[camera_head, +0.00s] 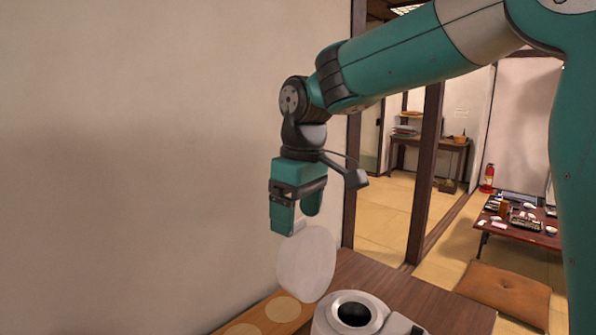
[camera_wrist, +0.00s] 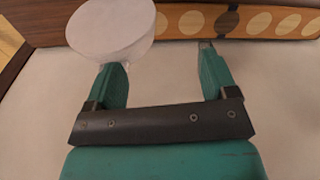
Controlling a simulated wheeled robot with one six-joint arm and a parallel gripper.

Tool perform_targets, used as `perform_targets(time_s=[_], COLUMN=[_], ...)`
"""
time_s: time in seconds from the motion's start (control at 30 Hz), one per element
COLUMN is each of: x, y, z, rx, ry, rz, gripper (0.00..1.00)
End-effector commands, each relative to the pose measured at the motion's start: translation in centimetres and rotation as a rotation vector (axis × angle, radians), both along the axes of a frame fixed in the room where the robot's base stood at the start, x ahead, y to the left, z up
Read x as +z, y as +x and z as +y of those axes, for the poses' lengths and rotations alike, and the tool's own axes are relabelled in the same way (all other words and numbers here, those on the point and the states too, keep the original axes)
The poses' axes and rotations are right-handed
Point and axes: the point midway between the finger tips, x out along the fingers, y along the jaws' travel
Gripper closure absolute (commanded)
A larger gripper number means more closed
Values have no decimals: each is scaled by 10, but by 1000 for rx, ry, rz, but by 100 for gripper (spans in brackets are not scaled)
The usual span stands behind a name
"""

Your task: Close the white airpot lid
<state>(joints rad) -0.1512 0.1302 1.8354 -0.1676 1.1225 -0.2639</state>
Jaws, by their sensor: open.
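The white airpot (camera_head: 372,309) stands at the bottom of the head view, its top showing a dark round opening. Its white lid (camera_head: 307,264) is raised, a round disc standing steeply above the opening's back left side. My gripper (camera_head: 297,217) is just above the lid's upper edge, fingers pointing down, open and empty. In the wrist view the lid (camera_wrist: 110,30) overlaps the tip of the left finger and is not between the fingers of my gripper (camera_wrist: 162,72). Whether the finger touches the lid cannot be told. The airpot's lower body is out of view.
The airpot is by a dark wooden counter (camera_head: 405,298). A lighter board with pale round discs (camera_head: 283,308) runs along the plain wall (camera_head: 130,150) at left. Further right are a low table with dishes (camera_head: 520,234) and a floor cushion (camera_head: 505,293).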

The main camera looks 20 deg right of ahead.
Motion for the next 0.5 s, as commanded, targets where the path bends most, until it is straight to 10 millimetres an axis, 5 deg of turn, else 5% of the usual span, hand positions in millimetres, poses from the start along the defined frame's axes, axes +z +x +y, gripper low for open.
perform_targets(time_s=[0.03,0.2,0.33,0.5], x=[41,94,112,110], y=[20,64,81,86], z=[-8,-29,-38,-42], rx=[-14,-49,-67,-73], ry=[-18,-60,-74,-78], rz=[6,27,37,43], gripper=[21,21,21,21])
